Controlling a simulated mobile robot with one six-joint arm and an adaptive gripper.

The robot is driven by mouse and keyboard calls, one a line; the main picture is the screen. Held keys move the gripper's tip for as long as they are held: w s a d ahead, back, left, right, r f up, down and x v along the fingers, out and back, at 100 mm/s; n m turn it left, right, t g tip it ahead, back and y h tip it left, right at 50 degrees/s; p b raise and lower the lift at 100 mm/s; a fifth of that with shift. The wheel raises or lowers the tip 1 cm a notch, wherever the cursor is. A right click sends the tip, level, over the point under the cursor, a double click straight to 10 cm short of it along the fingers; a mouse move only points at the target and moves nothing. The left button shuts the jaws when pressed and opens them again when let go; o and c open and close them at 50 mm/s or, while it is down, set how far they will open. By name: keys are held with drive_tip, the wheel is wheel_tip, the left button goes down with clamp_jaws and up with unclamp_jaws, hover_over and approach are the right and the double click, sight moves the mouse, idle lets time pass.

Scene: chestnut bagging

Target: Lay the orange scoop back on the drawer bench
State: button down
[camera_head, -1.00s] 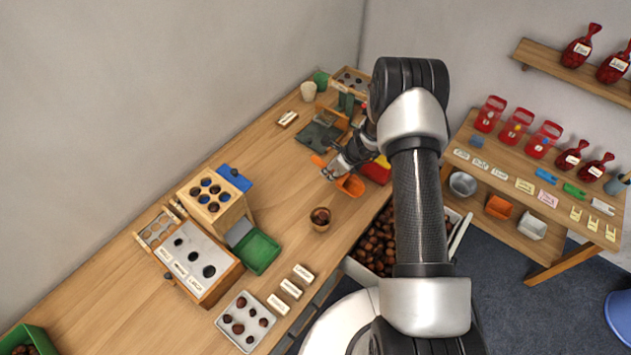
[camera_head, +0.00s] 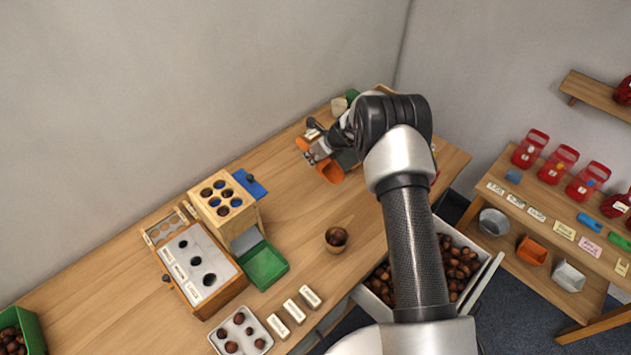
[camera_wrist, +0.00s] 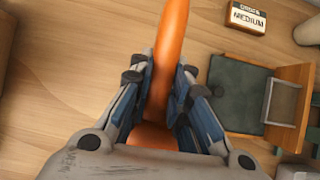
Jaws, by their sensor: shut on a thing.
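The orange scoop (camera_head: 329,171) is in my gripper, above the far part of the wooden drawer bench (camera_head: 290,190). In the wrist view my gripper (camera_wrist: 165,88) is shut on the scoop's handle (camera_wrist: 173,30), with the fingers on both sides of it. The handle runs away from me toward the top of the picture, and part of the bowl shows below between the fingers. In the head view my gripper (camera_head: 317,149) is partly hidden by its own wrist. Whether the scoop touches the bench cannot be told.
A wooden cup of chestnuts (camera_head: 336,239) and a green tray (camera_head: 263,264) stand nearer on the bench. In the wrist view a "MEDIUM" block (camera_wrist: 246,17) and a dark green plate (camera_wrist: 236,92) lie to the right. Bare wood shows at the left.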

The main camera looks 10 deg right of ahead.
wheel_tip(320, 180, down, 10)
drive_tip(key=b, duration=0.2)
drive_tip(key=shift+b, duration=0.35)
drive_tip(key=shift+f, duration=0.1)
drive_tip(key=shift+f, duration=0.15)
drive_tip(key=c, duration=1.5)
unclamp_jaws()
